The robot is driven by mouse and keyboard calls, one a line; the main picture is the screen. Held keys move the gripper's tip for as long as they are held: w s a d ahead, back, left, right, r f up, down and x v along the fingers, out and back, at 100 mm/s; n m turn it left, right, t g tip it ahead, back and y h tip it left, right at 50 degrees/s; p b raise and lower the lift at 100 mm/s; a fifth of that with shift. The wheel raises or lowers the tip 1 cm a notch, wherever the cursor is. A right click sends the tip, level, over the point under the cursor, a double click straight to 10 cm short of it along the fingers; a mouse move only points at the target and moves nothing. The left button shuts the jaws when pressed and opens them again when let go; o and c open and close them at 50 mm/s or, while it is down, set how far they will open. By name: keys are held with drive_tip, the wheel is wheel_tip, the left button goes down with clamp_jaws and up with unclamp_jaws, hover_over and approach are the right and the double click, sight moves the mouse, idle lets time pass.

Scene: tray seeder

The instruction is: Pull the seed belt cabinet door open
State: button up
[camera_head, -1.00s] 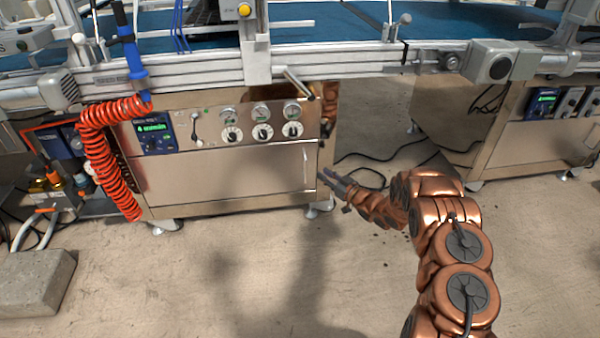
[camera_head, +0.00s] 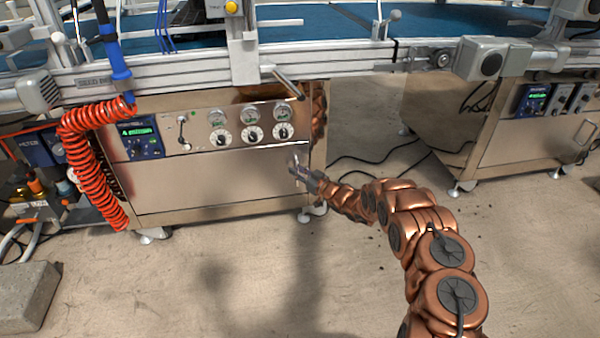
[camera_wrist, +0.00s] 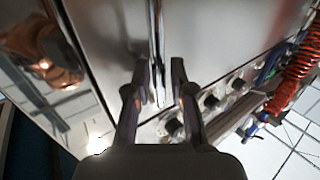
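The seed belt cabinet door (camera_head: 215,178) is the steel front panel below the knobs and gauges, and it looks closed. It also shows in the wrist view (camera_wrist: 220,35). Its upright bar handle (camera_wrist: 157,50) is near the door's right edge in the head view, where my gripper (camera_head: 296,169) largely hides it. In the wrist view my gripper (camera_wrist: 160,85) is open, with one finger on each side of the handle's end. A gap shows between the handle and the fingers. I cannot tell how deep the handle sits between them.
Above the door is a panel with knobs (camera_head: 252,135) and a display (camera_head: 138,139). A red coiled hose (camera_head: 92,170) hangs at the left. A concrete block (camera_head: 25,295) lies at lower left. The floor before the door is clear. Another cabinet (camera_head: 540,135) stands at right.

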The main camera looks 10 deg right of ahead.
clamp_jaws()
idle(0.5)
